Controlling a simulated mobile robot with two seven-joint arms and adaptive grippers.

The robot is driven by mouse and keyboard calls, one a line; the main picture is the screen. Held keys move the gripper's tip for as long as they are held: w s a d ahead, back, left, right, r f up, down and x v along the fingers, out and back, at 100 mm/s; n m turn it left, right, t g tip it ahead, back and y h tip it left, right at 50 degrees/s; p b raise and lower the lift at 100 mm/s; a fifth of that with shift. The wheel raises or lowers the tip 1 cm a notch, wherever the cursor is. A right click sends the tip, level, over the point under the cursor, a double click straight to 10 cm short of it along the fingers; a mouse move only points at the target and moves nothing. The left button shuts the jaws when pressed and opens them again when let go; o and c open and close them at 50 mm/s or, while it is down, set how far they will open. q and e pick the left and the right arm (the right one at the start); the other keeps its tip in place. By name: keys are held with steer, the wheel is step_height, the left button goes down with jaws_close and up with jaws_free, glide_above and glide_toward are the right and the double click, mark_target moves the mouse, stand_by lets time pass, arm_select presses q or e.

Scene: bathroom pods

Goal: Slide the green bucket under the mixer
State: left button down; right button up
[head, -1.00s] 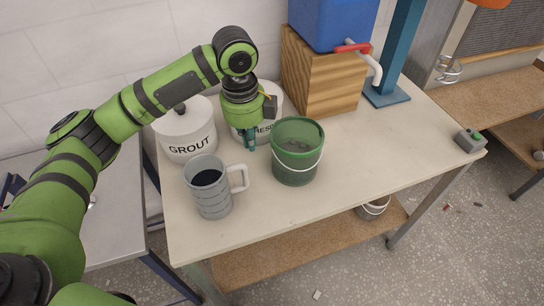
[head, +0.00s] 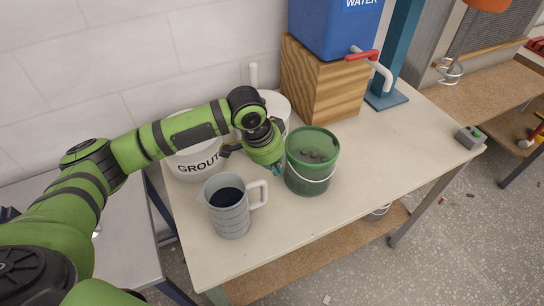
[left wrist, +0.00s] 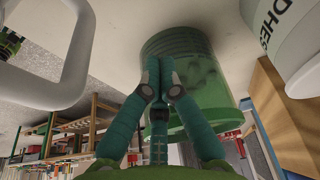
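The green bucket (head: 312,162) stands upright on the worktable, with a thin wire handle and dark lumps inside. My left gripper (head: 279,168) is low at its left side. In the left wrist view, its fingertips (left wrist: 159,72) are together, with nothing between them, right against or very near the bucket wall (left wrist: 200,75); I cannot tell whether they touch. A blue post on a flat base plate (head: 387,99) stands at the back right, perhaps the mixer stand; its top is out of view. My right gripper is not in view.
A grey jug (head: 230,212) with dark liquid stands front left, its handle near my gripper. A grout tub (head: 190,168) and another white tub (head: 277,105) stand behind. A wooden block (head: 322,85) carries a blue water tank (head: 335,25). The table right of the bucket is clear to the button box (head: 469,137).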

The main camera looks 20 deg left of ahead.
arm_select(q)
steer(key=shift+x, duration=2.3)
steer(key=shift+a, duration=0.1)
